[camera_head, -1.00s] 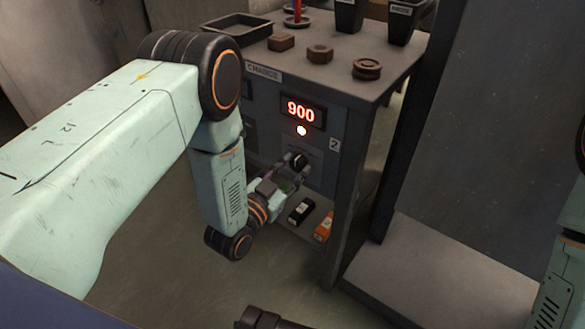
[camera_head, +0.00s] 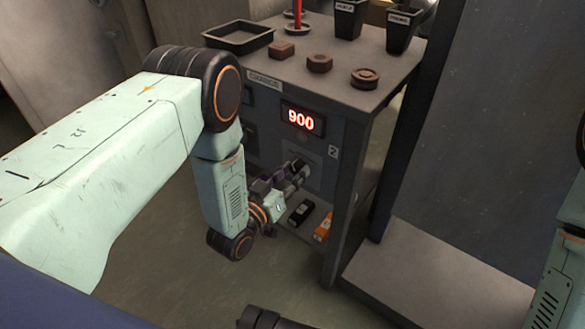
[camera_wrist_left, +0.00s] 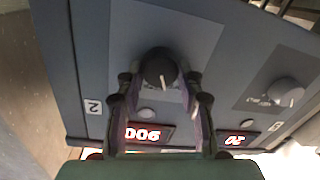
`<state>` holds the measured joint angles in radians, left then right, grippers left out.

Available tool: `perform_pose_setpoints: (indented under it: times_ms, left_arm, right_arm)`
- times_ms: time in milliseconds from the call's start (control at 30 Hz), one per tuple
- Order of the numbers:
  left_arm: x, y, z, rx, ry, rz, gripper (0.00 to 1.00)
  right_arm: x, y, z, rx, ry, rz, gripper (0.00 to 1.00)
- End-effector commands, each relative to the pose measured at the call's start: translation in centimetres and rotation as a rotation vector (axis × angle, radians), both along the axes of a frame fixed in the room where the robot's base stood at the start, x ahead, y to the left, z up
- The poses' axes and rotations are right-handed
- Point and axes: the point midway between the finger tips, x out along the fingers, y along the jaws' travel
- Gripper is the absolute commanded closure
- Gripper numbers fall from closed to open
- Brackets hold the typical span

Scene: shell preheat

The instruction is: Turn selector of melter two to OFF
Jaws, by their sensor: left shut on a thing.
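The selector of melter two is a dark round knob (camera_wrist_left: 158,66) with a white pointer mark, on the panel marked 2. In the left wrist view the mark points toward the lower right. My left gripper (camera_head: 301,166) is shut on this knob, one finger on each side; it also shows in the left wrist view (camera_wrist_left: 160,90). In the head view the gripper hides most of the knob. The red display (camera_head: 300,118) above it reads 900. The small lamp (camera_head: 302,135) under the display is dark. My right gripper is out of view.
A second knob (camera_wrist_left: 288,91) and display (camera_wrist_left: 237,140) sit beside it on the panel. A black item (camera_head: 300,213) and an orange item (camera_head: 323,228) lie on the low shelf. Brown parts (camera_head: 319,63), a tray (camera_head: 238,37) and bins stand on top.

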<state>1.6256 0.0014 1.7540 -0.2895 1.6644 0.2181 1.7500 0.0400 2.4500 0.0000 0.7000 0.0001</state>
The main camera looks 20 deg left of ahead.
Motion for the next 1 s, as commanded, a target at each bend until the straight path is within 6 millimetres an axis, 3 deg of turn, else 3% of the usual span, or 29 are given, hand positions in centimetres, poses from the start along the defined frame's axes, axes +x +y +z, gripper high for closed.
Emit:
perform_pose_setpoints:
  times_ms: [500,1000]
  left_arm:
    - [-0.1,0.1,0.0,-0.286,0.106,-0.001,0.94]
    - [-0.1,0.1,-0.1,-0.330,0.123,-0.001,0.94]
  right_arm:
    - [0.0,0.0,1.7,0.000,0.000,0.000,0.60]
    - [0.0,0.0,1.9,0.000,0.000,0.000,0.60]
